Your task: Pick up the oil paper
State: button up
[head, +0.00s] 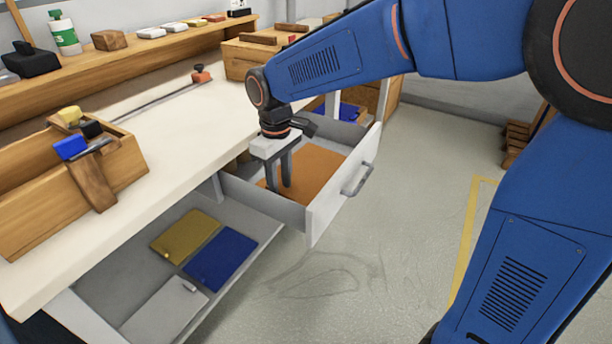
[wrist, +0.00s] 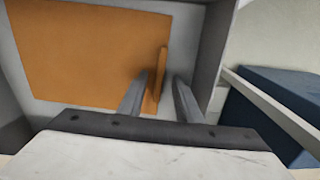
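A flat orange sheet, which I take to be the oil paper (head: 318,163), lies in the open white drawer (head: 325,209). In the wrist view the sheet (wrist: 75,50) has a thin upright orange tab (wrist: 162,65) near its right edge. My gripper (head: 280,187) points down into the drawer over the near left part of the sheet. In the wrist view its two fingers (wrist: 160,82) stand apart on either side of the tab. The left finger is close to the tab, with a gap to the right one. I cannot tell whether either finger touches it.
The white worktop (head: 190,130) borders the drawer on the left, holding a wooden tool box (head: 35,195).

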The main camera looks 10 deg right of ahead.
jog(key=shift+f, duration=1)
grip_shut()
